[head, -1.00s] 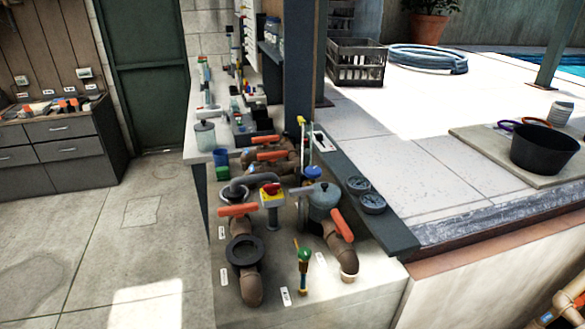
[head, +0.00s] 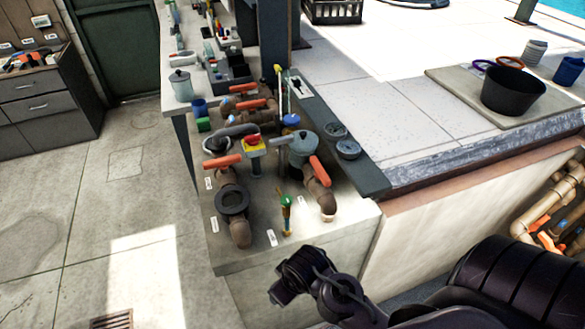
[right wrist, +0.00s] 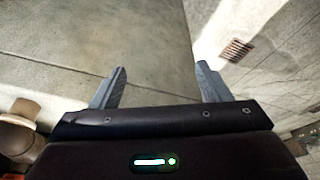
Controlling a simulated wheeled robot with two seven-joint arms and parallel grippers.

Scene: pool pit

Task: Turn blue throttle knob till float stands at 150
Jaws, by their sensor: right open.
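The blue knob (head: 291,120) sits among the pipes and valves on the concrete bench, just behind the grey lidded pot. A thin upright yellow-edged piece (head: 279,82) stands behind it; I cannot tell whether it is the float gauge, and no float or scale mark is readable. My right arm comes in from the lower right in the head view, and its gripper end (head: 285,280) is in front of the bench, well short of the knob. In the right wrist view the right gripper (right wrist: 161,70) is open and empty above the floor. My left gripper is not in view.
Orange-handled valves (head: 222,160), a red-and-yellow switch box (head: 254,145) and a small green-topped valve (head: 287,205) crowd the bench around the knob. Two dark round gauges (head: 348,149) lie on the ledge to its right. The floor (head: 130,200) at left is open.

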